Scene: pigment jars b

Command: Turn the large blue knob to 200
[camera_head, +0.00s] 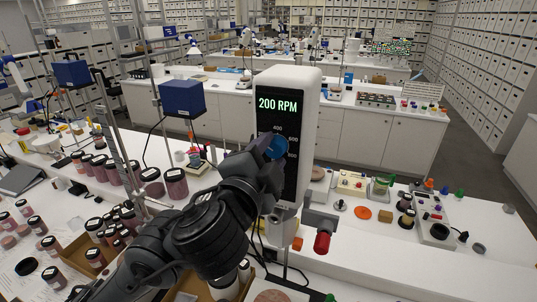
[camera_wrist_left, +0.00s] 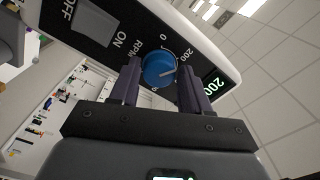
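The large blue knob (camera_head: 277,147) is on the black front panel of a tall white device (camera_head: 290,84). The device's display (camera_head: 278,105) reads 200 RPM in green. My left gripper (camera_head: 268,148) is at the knob, coming from the left. In the left wrist view the knob (camera_wrist_left: 158,69) sits between my two fingers (camera_wrist_left: 160,80), which appear to touch its sides. The knob's white pointer line points to the right, towards the 200 side of the dial. An ON/OFF switch (camera_wrist_left: 92,22) is beside the dial. My right gripper is not in view.
A red-capped part (camera_head: 322,242) sticks out below the device. Jars of dark red pigment (camera_head: 175,183) stand on the bench at left. Small coloured items and boxes (camera_head: 384,216) are on the bench at right. A blue box-shaped device (camera_head: 182,98) stands behind.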

